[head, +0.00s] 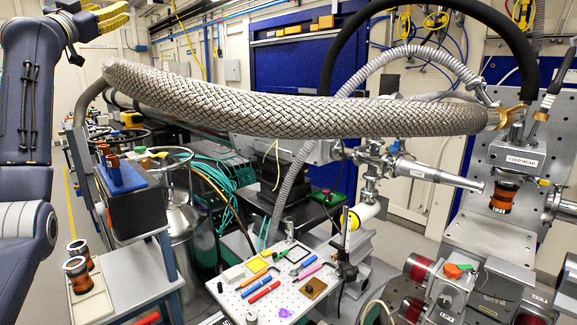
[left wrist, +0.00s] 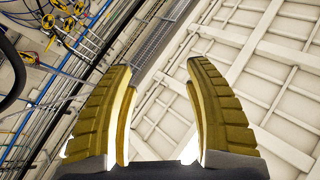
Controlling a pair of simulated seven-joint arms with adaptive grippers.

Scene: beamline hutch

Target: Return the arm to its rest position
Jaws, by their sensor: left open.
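My left arm comes in at the left edge of the head view, with its forearm raised upright. My left gripper (head: 112,16) is at the top left corner, high above the cart and well away from the equipment. In the left wrist view its two yellow ribbed fingers (left wrist: 160,65) are spread apart with nothing between them. Behind them are only the white ceiling panels and beams, a cable tray and wall cables. My right arm and gripper are not in view.
A thick braided hose (head: 290,108) spans the middle. Below the left gripper, a cart (head: 138,265) holds a dark box and copper-coloured cylinders. A white perforated board (head: 232,293) with small tools lies front centre. The cold head (head: 522,160) stands at right.

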